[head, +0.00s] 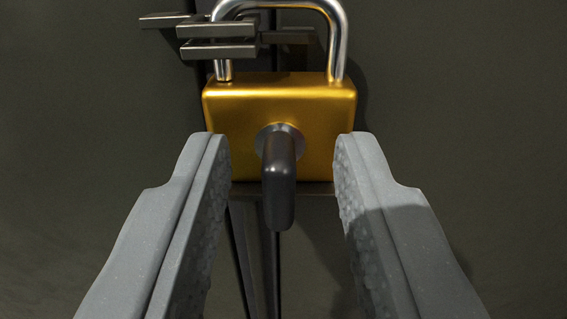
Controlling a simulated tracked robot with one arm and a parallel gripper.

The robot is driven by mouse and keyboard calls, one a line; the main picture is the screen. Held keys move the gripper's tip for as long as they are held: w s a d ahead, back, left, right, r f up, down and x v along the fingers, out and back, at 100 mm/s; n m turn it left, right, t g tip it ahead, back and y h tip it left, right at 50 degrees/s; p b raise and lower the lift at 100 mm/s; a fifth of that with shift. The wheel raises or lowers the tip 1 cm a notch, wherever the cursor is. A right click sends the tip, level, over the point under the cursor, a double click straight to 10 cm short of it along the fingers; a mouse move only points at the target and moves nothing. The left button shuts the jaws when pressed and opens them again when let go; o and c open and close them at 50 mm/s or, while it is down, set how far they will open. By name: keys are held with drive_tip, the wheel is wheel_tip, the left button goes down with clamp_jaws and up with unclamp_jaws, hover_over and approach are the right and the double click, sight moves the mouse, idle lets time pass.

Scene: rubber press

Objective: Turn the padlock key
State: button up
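A brass padlock (240,110) with a silver shackle (341,40) hangs on a dark metal door in the upper middle of the head view. A dark key (279,180) sticks out of the round keyhole in its front face, towards me, with its grip upright. My gripper (283,150) is open. Its two grey fingers stand left and right of the key, with clear gaps on both sides. The fingertips overlap the padlock's lower sides in the picture; I cannot tell whether they touch it.
A metal hasp (218,40) with flat plates sits at the shackle's left leg. Dark flat door panels (470,110) fill the background, with a vertical seam below the padlock. The space to both sides of the padlock is clear.

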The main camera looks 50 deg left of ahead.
drive_tip(key=shift+c, duration=0.3)
clamp_jaws()
drive_tip(key=shift+a, duration=0.2)
drive_tip(key=shift+d, duration=0.2)
drive_tip(key=shift+r+p, duration=0.1)
drive_tip(key=shift+p, duration=0.35)
